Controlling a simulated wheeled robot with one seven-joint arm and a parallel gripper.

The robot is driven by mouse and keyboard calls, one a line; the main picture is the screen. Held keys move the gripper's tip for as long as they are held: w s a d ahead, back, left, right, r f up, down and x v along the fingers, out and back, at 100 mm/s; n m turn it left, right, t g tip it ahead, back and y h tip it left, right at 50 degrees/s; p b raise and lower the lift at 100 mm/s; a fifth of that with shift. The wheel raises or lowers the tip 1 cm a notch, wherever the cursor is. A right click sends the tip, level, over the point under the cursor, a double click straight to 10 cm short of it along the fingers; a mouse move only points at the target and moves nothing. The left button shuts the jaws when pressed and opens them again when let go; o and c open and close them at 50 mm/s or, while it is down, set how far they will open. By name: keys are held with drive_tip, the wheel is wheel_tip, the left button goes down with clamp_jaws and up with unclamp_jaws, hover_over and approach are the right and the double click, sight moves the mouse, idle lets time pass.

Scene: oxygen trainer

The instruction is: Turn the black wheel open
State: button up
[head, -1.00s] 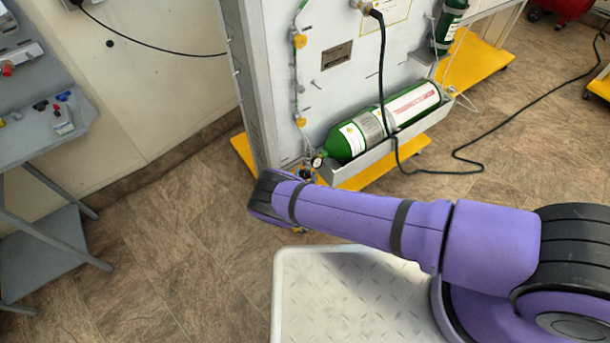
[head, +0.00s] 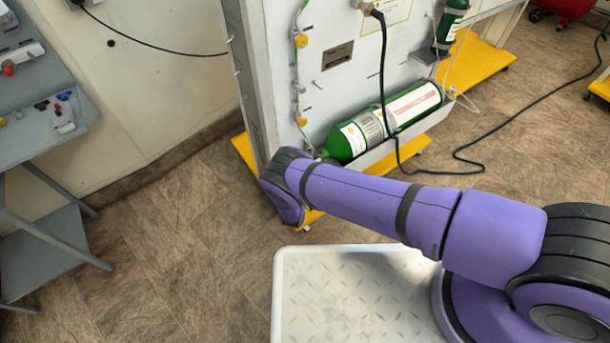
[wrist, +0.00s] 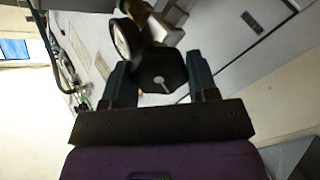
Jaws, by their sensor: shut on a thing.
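The black wheel (wrist: 162,72) shows in the wrist view between the two fingers of my gripper (wrist: 160,82). The fingers are shut on it, one on each side. A round gauge (wrist: 122,40) with a pale face and a brass fitting (wrist: 172,14) are just beyond the wheel. In the head view my purple arm hides the wheel and my gripper. The green oxygen cylinder (head: 412,104) lies in a grey trough low on the panel, and its valve end is behind my arm.
The grey panel (head: 325,25) stands on yellow feet (head: 475,62). A black cable (head: 384,75) hangs in front of the cylinder and runs over the floor. A grey bench (head: 45,140) is at the left. Open floor (head: 170,250) lies between bench and arm.

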drive_tip(key=n, duration=0.6)
drive_tip(key=shift+a+f, duration=0.1)
drive_tip(key=shift+f, duration=0.05)
drive_tip(key=n, duration=0.6)
drive_tip(key=shift+f+n, duration=0.1)
drive_tip(key=shift+n, duration=0.3)
drive_tip(key=n, duration=1.1)
drive_tip(key=shift+s+f+n, duration=0.15)
drive_tip(key=shift+f+n, duration=0.05)
drive_tip(key=shift+n, duration=0.2)
drive_tip(key=o, duration=0.9)
drive_tip(key=shift+r, duration=0.1)
